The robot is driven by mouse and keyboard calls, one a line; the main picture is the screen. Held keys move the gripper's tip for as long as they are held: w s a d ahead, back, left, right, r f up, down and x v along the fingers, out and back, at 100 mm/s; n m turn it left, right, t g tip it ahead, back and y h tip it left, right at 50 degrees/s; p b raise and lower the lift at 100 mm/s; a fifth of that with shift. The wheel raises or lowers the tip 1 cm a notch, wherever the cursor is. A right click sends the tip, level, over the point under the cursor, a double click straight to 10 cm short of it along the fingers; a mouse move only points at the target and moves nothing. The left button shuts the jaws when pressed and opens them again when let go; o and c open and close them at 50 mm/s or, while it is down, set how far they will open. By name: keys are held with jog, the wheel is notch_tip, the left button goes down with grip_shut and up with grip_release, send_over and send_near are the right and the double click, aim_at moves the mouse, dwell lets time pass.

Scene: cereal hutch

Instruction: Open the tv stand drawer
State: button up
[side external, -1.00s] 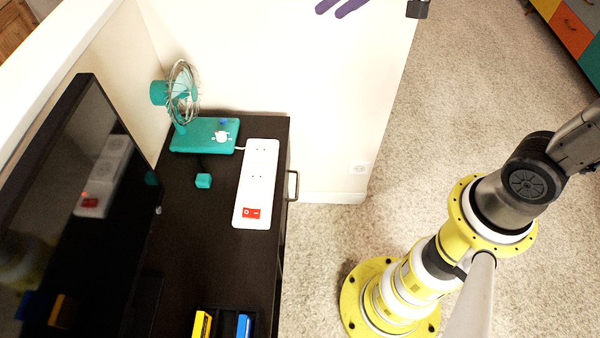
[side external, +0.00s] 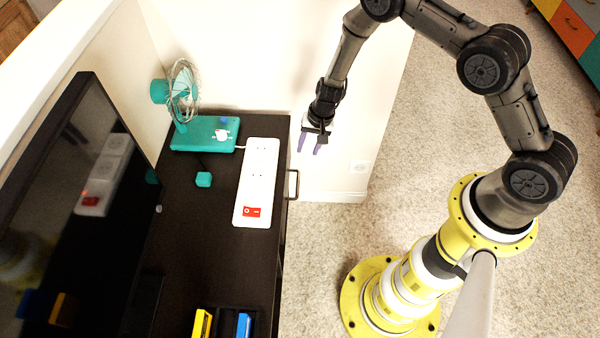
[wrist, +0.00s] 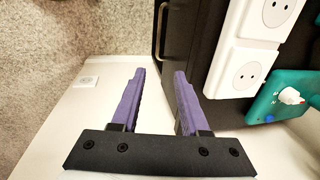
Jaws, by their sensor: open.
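The dark tv stand (side external: 215,250) stands along the wall at the left in the side view. Its drawer handle (side external: 293,185) is a thin metal bar on the right-hand front face. In the wrist view the handle (wrist: 160,30) shows at the top, beyond my fingertips. My gripper (side external: 309,149) is open and empty, with purple fingers, near the far end of the stand and apart from the handle. In the wrist view my gripper's two fingers (wrist: 160,72) point toward the stand's front face. The drawer looks closed.
A wall stands behind my gripper. The carpet (side external: 325,260) in front of the stand is clear.

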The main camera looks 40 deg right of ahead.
aim_at(298, 177)
jog(key=x, duration=1.4)
jog(key=shift+s+f, duration=0.1)
jog(key=shift+s, duration=0.2)
grip_shut()
dwell(0.9)
